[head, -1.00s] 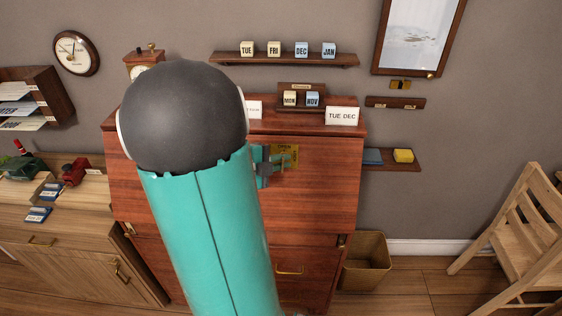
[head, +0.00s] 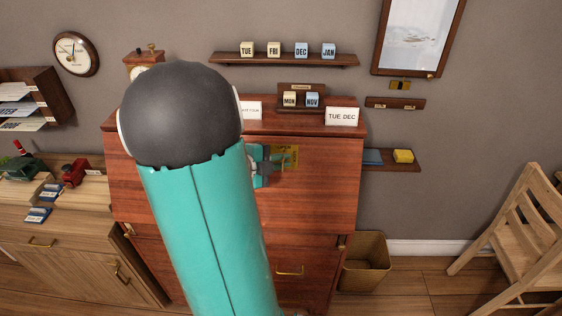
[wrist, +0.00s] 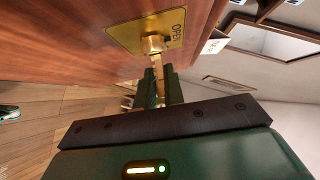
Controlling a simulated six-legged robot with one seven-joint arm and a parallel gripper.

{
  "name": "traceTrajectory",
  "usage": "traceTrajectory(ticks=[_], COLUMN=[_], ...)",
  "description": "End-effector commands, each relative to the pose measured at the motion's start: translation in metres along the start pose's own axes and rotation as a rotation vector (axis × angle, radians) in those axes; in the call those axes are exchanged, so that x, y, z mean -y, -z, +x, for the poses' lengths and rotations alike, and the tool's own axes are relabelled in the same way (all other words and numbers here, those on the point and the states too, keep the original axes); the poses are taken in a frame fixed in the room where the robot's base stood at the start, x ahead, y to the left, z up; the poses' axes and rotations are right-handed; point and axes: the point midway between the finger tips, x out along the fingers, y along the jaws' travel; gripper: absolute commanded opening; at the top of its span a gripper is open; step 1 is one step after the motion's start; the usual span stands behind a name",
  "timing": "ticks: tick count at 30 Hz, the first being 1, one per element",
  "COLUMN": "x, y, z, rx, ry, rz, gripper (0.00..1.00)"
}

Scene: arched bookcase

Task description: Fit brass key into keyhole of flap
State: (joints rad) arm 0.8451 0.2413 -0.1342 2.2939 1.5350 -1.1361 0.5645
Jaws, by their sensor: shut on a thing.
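The wooden flap (head: 318,205) is the upright front of the reddish desk in the head view. A brass plate (head: 291,153) is on it; the plate also shows in the wrist view (wrist: 122,37), marked OPEN, with a round brass collar (wrist: 153,43) standing out from it. My gripper (wrist: 161,88) is shut on the brass key (wrist: 157,65), which points at the collar. The key's far end meets or overlaps the collar; I cannot tell how deep it sits. In the head view my gripper (head: 270,164) is beside the plate, mostly hidden by my arm.
Date blocks and a TUE DEC card (head: 342,116) stand on the desk top. A shelf (head: 285,60) with more blocks is above.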

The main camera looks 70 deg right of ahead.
Motion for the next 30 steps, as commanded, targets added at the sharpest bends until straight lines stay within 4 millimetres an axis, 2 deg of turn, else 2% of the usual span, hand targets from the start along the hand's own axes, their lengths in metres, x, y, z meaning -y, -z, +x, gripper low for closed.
traceTrajectory(ticks=[15,30], x=[0.0,0.0], y=[-0.009,0.002], z=[0.007,-0.002], rx=[0.0,0.001], ry=[0.0,0.001], rz=[0.0,0.0], gripper=[0.0,0.0])
